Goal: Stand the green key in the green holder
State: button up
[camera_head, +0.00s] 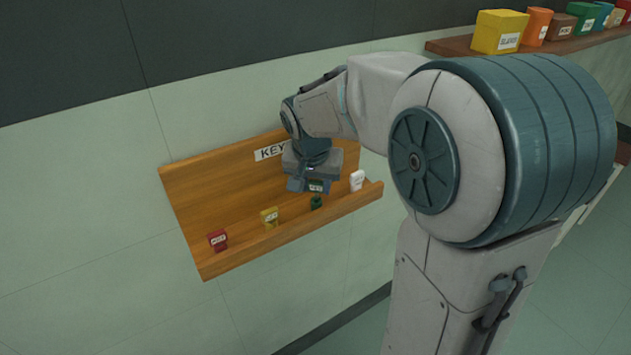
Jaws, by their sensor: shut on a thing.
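My gripper (308,187) points down at the wooden key rack and is shut on the green key (316,187), whose small pale label shows between the fingers. A dark green piece (316,203), which looks like the green holder, is on the rack's ledge directly below the fingers. The fingers hide much of the key. I cannot tell whether the key touches the holder or is inside it.
The wooden rack (215,190) with a KEY sign (270,152) is on the wall. Red (218,241), yellow (270,217) and white (357,181) labelled pieces stand along its ledge. A shelf (455,46) with several coloured boxes is at upper right. My arm covers the right side.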

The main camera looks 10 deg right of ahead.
jog(key=shift+f+b, duration=0.3)
jog(key=shift+f, duration=0.3)
jog(key=shift+b, duration=0.55)
dwell(1.1)
jog(key=shift+f+b, duration=0.55)
jog(key=shift+f, duration=0.1)
jog(key=o, duration=0.7)
jog(key=shift+s+r, duration=0.1)
jog(key=p+v, duration=0.6)
jog(key=v, duration=0.5)
dwell(0.5)
